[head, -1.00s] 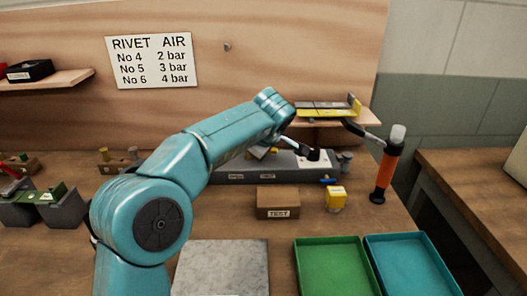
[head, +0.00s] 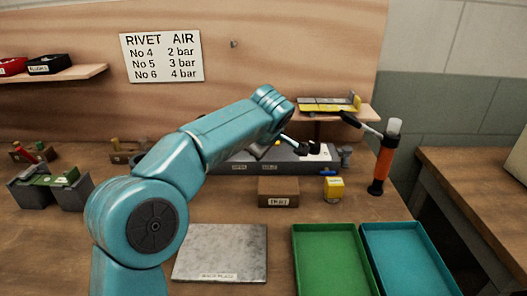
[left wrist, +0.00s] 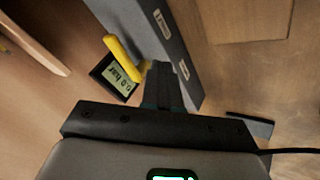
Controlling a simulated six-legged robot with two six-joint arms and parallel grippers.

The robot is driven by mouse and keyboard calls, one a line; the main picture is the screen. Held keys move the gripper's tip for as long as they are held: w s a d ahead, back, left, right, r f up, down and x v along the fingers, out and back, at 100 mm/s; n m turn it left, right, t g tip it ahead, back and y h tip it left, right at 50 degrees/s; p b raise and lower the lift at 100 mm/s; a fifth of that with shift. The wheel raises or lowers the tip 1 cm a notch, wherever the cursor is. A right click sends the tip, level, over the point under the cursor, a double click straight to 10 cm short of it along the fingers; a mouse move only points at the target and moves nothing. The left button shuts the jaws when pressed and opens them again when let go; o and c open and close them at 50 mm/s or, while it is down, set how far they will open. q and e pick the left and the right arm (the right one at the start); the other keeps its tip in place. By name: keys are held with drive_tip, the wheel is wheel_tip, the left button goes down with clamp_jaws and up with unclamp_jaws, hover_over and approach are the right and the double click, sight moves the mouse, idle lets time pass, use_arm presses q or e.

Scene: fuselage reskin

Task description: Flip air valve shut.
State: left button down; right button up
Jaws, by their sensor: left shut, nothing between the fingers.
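The yellow valve lever (left wrist: 122,58) shows in the left wrist view, beside a small dark gauge (left wrist: 116,76) whose display appears to read 0.0 bar. Both are next to the long grey rail (left wrist: 158,40). My left gripper (left wrist: 163,72) is shut and empty; its fingertips are close to the lever's lower end, and I cannot tell whether they touch it. In the head view, my left gripper (head: 310,148) is over the grey rail (head: 265,166), and my arm hides part of the rail. A small yellow bit (head: 277,143) shows behind it. My right gripper is not in view.
An orange-handled tool (head: 383,165) stands at the right. Green (head: 330,262) and teal (head: 405,262) trays and a grey plate (head: 222,252) lie at the front. A shelf (head: 350,113) is behind.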

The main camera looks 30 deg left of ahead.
use_arm(q)
drive_tip(key=w+d+p+v, duration=0.1)
drive_tip(key=v, duration=0.8)
drive_tip(key=shift+w+r, duration=0.15)
drive_tip(key=shift+w, duration=0.1)
drive_tip(key=shift+r, duration=0.1)
